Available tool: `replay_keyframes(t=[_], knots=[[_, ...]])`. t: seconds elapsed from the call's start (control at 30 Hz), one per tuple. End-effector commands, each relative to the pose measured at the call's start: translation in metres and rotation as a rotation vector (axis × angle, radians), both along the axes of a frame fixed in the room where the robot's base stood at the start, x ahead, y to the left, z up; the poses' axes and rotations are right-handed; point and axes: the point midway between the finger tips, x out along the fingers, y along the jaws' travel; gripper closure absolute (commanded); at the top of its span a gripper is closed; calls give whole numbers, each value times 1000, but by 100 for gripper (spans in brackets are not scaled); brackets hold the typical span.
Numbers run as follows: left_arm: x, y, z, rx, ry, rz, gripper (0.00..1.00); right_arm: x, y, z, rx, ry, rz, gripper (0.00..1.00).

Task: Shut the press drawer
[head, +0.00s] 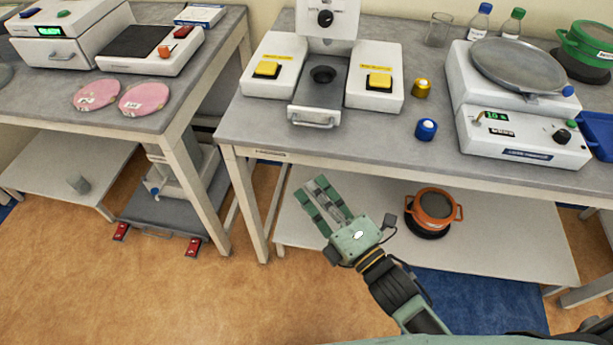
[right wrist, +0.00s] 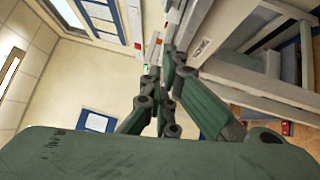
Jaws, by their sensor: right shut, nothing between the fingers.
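The tablet press (head: 331,22) stands on the right table, with a white block and yellow button on each side. Its grey drawer (head: 318,93) sits between the blocks and sticks out at the front, with a dark round die in its top. A silver handle (head: 314,123) is on the drawer's front, near the table's front edge. My right gripper (head: 322,197) is in front of the table and below its top, apart from the drawer. Its green fingers are shut and empty; they also show in the right wrist view (right wrist: 172,52). My left gripper is out of view.
A yellow weight (head: 422,88) and a blue weight (head: 426,129) stand right of the press. A balance (head: 520,135) with a round pan is farther right. An orange pot (head: 434,207) sits on the lower shelf. The table's front edge (head: 400,179) lies between gripper and drawer.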

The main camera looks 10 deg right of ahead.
Motion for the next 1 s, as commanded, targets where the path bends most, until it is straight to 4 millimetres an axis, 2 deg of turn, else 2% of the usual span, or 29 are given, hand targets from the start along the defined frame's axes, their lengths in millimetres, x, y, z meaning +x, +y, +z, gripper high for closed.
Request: replay_keyframes(t=[0.17,0.3,0.43,0.57,0.7,0.83,1.0], knots=[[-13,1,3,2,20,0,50,5,22,-11,-155,22,-22,100],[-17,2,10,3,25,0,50,16,50,-25,-454,46,-79,100],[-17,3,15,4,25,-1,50,25,63,-25,-763,52,-162,100],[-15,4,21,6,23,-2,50,28,63,-7,-1046,56,-274,100],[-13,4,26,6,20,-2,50,23,53,25,-1286,75,-413,100],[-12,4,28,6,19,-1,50,14,43,49,-1420,102,-516,100],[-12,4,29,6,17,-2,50,8,35,63,-1487,128,-576,100]])
